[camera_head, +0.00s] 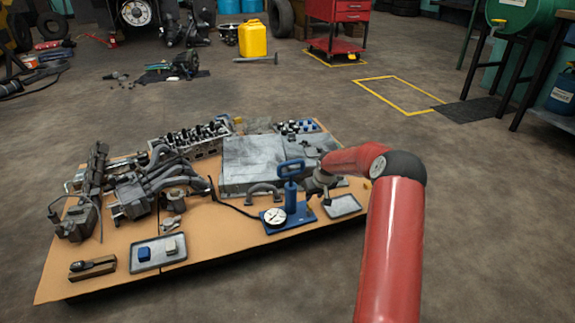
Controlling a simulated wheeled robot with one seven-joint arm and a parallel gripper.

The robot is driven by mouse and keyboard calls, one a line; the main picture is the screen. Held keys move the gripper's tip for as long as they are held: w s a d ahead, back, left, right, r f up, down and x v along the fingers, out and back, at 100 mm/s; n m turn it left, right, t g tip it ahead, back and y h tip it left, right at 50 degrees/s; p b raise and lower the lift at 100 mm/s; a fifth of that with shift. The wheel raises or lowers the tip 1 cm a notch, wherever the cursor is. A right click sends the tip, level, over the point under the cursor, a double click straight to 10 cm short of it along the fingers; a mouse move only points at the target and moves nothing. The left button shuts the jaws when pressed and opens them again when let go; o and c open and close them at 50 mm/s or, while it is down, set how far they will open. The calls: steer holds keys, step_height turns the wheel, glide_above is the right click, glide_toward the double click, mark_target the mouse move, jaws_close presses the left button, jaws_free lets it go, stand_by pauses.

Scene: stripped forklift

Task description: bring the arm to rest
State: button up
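My red arm rises from the lower right and bends left at a dark elbow joint. Its end, my gripper (325,198), hangs small and dark over the right part of the low table (215,230). It appears just right of a blue hand pump with a round white gauge (275,216) and left of a small grey tray (342,206). I cannot tell whether it touches anything. The fingers are too small and dark to show whether they are open, shut or holding something.
Engine parts (145,185) crowd the table's left side, and a grey metal plate (255,158) lies behind the pump. A tray (158,253) with a blue and a pale block is at front left.

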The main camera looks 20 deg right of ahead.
steer(key=s+a+r+h+p, duration=0.15)
steer(key=s+a+r, duration=0.3)
steer(key=r, duration=0.45)
steer(key=s+a+r+n+p, duration=0.15)
steer(key=s+a+r, duration=0.3)
steer(key=r, duration=0.55)
steer(key=s+a+r+m+h+p, duration=0.15)
steer(key=s+a+r, duration=0.3)
steer(key=r, duration=0.45)
steer(key=s+a+r+y+p, duration=0.1)
steer(key=s+a+r, duration=0.1)
steer(key=s, duration=0.8)
steer(key=s+a+r+y+p, duration=0.1)
steer(key=s+r, duration=0.4)
steer(key=s, duration=0.5)
steer(key=s+a+r+t+p, duration=0.1)
steer(key=s+a+r+p, duration=0.2)
steer(key=s, duration=0.6)
steer(key=shift+s+a+r+m+y, duration=0.3)
steer(key=shift+s+a+y, duration=0.1)
steer(key=shift+a, duration=0.35)
